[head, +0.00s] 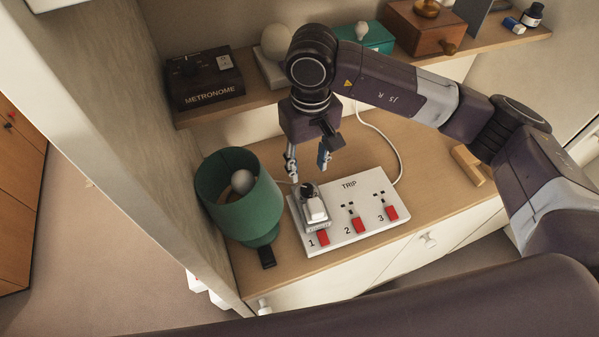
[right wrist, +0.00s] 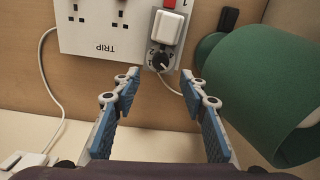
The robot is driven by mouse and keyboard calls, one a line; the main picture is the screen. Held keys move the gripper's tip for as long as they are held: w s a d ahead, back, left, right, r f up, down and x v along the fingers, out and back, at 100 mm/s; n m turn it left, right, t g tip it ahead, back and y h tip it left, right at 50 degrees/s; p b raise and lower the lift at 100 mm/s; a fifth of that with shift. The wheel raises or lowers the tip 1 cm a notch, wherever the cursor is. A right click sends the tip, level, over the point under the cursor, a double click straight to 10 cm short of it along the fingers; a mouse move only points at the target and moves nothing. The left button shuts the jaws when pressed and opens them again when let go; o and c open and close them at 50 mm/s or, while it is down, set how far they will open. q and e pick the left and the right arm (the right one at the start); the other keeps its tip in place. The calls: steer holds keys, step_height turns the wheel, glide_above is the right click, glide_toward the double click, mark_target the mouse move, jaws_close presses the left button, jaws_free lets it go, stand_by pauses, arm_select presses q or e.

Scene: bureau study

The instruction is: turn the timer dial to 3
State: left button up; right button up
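The timer (head: 316,226) is a small grey unit on the socket marked 1 of the white TRIP socket panel (head: 345,228), with a white plug block on it. Its round black dial (head: 307,188) sits at the end nearest my right gripper (head: 309,172). In the right wrist view the dial (right wrist: 161,62) has small numbers around it; its setting is too small to read surely. The right gripper (right wrist: 160,80) is open and empty, its blue-padded fingers spread to either side of the dial's line and apparently short of it. My left gripper is not in view.
A green lamp (head: 240,205) stands close left of the panel, also in the right wrist view (right wrist: 270,90). Red switches (head: 358,225) line the panel's front edge. A white cable (head: 390,145) runs behind. A shelf above holds a metronome box (head: 205,80) and other boxes.

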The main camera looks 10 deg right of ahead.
mark_target(307, 187)
steer(key=shift+s+f+n, duration=0.1)
steer(key=shift+f+n, duration=0.2)
step_height(307, 187, down, 6)
steer(key=p, duration=0.3)
steer(key=shift+r, duration=0.1)
steer(key=shift+f+p, duration=0.3)
steer(key=shift+f, duration=0.4)
jaws_close()
